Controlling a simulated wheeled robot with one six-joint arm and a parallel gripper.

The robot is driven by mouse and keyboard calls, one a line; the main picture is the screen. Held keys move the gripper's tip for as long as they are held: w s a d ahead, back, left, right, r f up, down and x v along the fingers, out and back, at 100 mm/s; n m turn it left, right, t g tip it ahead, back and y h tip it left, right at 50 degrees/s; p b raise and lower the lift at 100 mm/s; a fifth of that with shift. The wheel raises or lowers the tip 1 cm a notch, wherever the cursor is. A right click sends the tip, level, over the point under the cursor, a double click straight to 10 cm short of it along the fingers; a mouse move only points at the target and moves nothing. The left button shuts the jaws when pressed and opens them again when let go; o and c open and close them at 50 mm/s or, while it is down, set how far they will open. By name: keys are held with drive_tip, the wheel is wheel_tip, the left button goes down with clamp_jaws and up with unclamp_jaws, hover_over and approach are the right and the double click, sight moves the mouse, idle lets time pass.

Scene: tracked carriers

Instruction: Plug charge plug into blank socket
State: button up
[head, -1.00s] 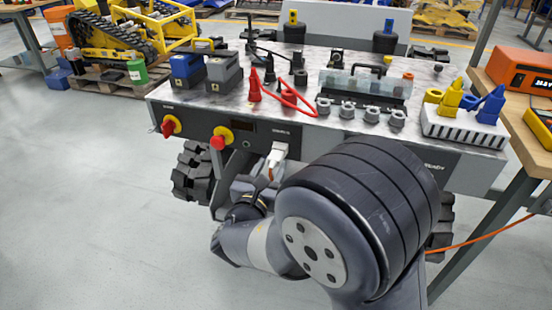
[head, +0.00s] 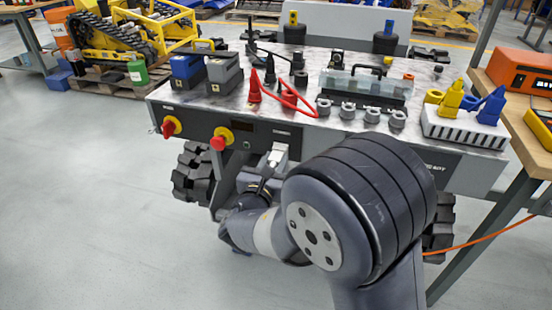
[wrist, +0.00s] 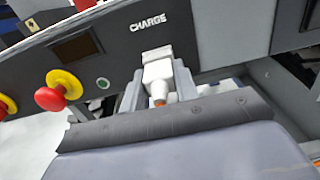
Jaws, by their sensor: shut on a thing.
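The white charge plug (wrist: 157,72) sits at the front panel of the carrier, right under the CHARGE lettering. Its orange-tipped tail points back toward my wrist. It also shows in the head view (head: 277,155), at the panel's lower middle. My gripper (wrist: 157,88) is shut on the plug, with a grey finger on each side of it. The socket is hidden behind the plug, so I cannot tell whether the plug is inside it or only in front of it.
A red emergency knob on a yellow ring (head: 218,142) and a red rotary switch (head: 168,129) stick out of the panel to the left. The carrier's top (head: 225,108) bears several parts and a red cable. Black tracks (head: 190,175) stand below. Floor at left is clear.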

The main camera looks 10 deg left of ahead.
clamp_jaws()
drive_tip(key=shift+s, duration=0.15)
drive_tip(key=shift+s+a, duration=0.1)
drive_tip(key=shift+s, duration=1.2)
drive_tip(key=shift+s+a, duration=0.15)
drive_tip(key=shift+s, duration=1.6)
